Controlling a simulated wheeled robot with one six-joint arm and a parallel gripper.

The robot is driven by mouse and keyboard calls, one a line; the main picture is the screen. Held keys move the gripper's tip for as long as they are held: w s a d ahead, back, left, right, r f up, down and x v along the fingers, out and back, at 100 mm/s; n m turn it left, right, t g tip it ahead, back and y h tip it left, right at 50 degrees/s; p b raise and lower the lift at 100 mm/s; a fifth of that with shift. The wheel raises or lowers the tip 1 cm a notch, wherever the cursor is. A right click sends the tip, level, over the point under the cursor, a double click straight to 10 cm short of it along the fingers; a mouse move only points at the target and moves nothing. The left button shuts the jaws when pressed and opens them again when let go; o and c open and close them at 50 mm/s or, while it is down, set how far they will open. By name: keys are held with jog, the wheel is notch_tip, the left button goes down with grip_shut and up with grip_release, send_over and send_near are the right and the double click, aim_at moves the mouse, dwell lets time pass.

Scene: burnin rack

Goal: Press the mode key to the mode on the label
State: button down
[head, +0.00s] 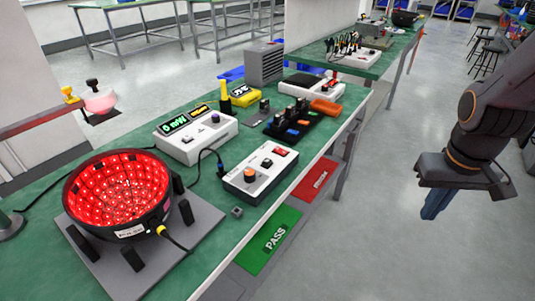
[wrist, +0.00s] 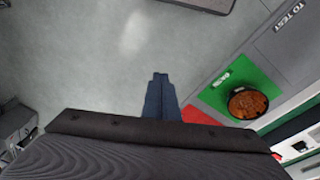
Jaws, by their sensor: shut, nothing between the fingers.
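A round lamp (head: 120,190) with many lit red LEDs sits on a grey plate at the left of the green bench. A white label (head: 131,232) is on its dark rim; its print is too small to read surely. A white meter (head: 195,135) behind it has a lit green readout (head: 175,122) and small keys. A white control box (head: 258,176) carries an orange knob, a black knob and a red switch. I cannot tell which is the mode key. My gripper (head: 434,205) is shut and empty, over the floor right of the bench; its blue fingers show in the wrist view (wrist: 158,92).
A green PASS mat (head: 268,243) and a red mat (head: 318,178) lie along the bench's near side. A black fixture (head: 290,124) and a yellow instrument (head: 244,94) stand farther back. Open floor surrounds my gripper.

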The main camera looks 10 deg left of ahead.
jog(key=w+a+r+n+t+p, duration=0.3)
jog(key=w+a+r+n+p, duration=0.2)
jog(key=w+a+n+p, duration=0.3)
notch_tip(320, 180, up, 6)
jog(key=n+t+y+p, duration=0.2)
jog(key=n+y+p, duration=0.6)
jog(key=n+p, duration=0.15)
send_over(267, 162)
jog(key=shift+s+d+n+b, duration=0.15)
jog(key=shift+d+n+b, duration=0.15)
jog(key=shift+d+n, duration=0.1)
jog(key=shift+f, duration=0.15)
notch_tip(267, 162, down, 9)
jog(key=b, duration=0.7)
jog(key=shift+b, duration=0.3)
jog(key=shift+f, duration=0.25)
